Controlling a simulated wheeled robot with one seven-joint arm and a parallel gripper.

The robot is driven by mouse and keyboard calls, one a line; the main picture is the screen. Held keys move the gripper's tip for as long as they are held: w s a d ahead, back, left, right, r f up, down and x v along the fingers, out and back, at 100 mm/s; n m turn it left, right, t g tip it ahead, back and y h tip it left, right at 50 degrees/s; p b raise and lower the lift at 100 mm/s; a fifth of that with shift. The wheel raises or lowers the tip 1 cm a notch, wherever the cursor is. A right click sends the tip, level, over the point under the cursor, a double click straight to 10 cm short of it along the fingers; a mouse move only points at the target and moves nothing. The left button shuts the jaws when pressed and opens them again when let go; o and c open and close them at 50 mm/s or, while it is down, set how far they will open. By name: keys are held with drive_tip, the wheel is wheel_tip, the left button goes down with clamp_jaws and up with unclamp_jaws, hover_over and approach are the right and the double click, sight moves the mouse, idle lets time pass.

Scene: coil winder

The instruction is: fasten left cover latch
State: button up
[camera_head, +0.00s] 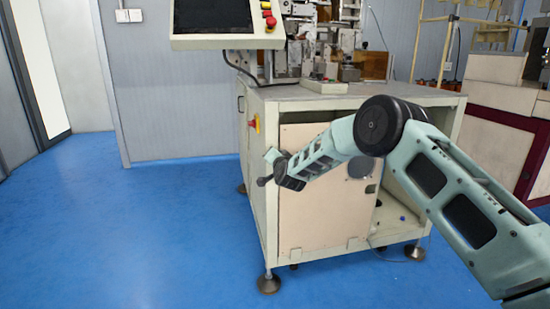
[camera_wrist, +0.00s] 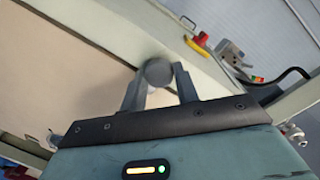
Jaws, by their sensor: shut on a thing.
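The pale beige cover panel (camera_head: 318,215) stands in the front opening of the machine cabinet in the head view. It also fills the left of the wrist view (camera_wrist: 60,70). My gripper (camera_head: 268,170) is at the panel's upper left edge, beside the cabinet's left front post. In the wrist view my gripper (camera_wrist: 160,82) has its two fingers on either side of a round dark grey knob, seemingly the left cover latch (camera_wrist: 157,71), and is shut on it. The latch's base is mostly hidden, so I cannot tell its turn. In the head view my gripper hides the latch.
A red and yellow switch (camera_head: 254,125) sits on the cabinet's side close above my gripper. A screen (camera_head: 215,20) overhangs at the top. Blue floor (camera_head: 170,230) is clear on the left.

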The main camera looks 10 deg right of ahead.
drive_tip(key=shift+f, duration=0.15)
drive_tip(key=o, duration=1)
drive_tip(key=shift+c, duration=0.2)
drive_tip(key=s+r+p, duration=0.1)
drive_tip(key=s+r, duration=0.1)
drive_tip(key=s, duration=1.5)
drive_tip(key=shift+s+p, duration=0.2)
drive_tip(key=shift+p, duration=0.15)
drive_tip(key=shift+r, duration=0.1)
